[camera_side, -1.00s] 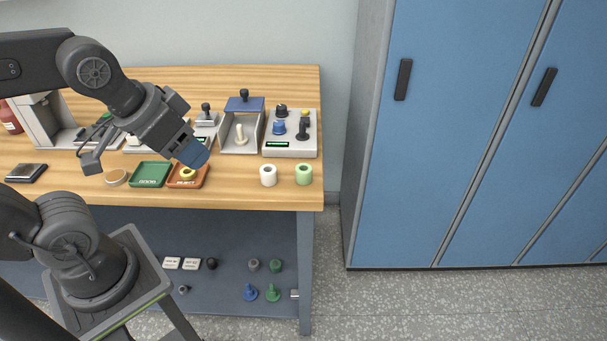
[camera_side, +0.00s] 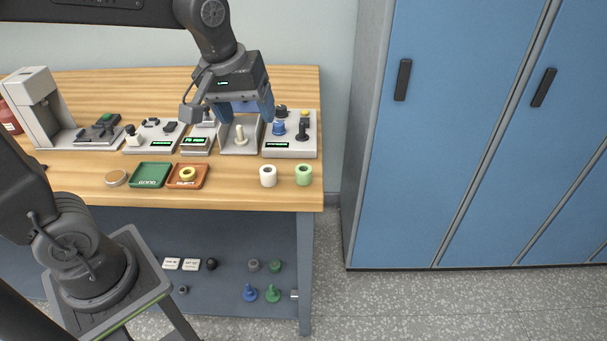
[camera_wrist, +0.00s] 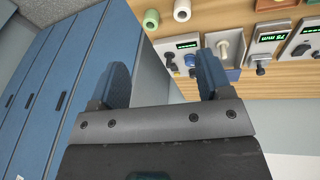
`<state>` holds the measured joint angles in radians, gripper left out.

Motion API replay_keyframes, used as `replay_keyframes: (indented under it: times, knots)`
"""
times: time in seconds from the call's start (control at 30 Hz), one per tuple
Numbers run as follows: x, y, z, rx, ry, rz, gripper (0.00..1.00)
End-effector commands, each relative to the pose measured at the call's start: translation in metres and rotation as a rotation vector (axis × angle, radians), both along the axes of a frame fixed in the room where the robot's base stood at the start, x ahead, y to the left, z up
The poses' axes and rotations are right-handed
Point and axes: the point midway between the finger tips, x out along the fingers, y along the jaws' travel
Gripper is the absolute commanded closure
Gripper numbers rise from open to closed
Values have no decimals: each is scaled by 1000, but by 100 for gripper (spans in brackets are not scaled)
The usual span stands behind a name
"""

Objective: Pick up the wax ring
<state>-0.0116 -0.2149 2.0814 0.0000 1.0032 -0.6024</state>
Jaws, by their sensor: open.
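A flat, round tan piece (camera_side: 116,178), which looks like the wax ring, lies on the wooden bench near its front edge in the side view, left of the green tray. Whether it has a hole is too small to tell. My gripper (camera_side: 247,112) is open and empty, above the back of the bench, far to the right of and higher than the tan piece. In the wrist view its two blue fingers (camera_wrist: 163,75) stand wide apart with nothing between them. The tan piece is not in the wrist view.
A green tray (camera_side: 135,182) and an orange tray (camera_side: 203,183) holding a yellow ring (camera_side: 187,174) sit right of the tan piece. White (camera_side: 268,181) and green (camera_side: 304,180) spools stand further right. Several devices line the bench behind, including a post stand (camera_side: 255,147) below my gripper.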

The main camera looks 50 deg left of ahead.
Motion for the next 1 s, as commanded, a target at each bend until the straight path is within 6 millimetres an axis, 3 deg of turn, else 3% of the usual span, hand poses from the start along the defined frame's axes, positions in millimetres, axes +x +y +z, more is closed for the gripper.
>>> replay_keyframes:
  times: [0.03, 0.2, 0.4, 0.53, 0.73, 1.0]
  knots:
    - [20, 1, -7, -20, 38, 78, 28]
    - [77, 4, -33, -73, 137, 356, 28]
    - [125, 7, -72, -101, 224, 625, 28]
    - [139, 8, -87, -104, 250, 719, 28]
    - [144, 8, -107, -104, 262, 756, 28]
    - [143, 8, -158, -104, 261, 753, 28]
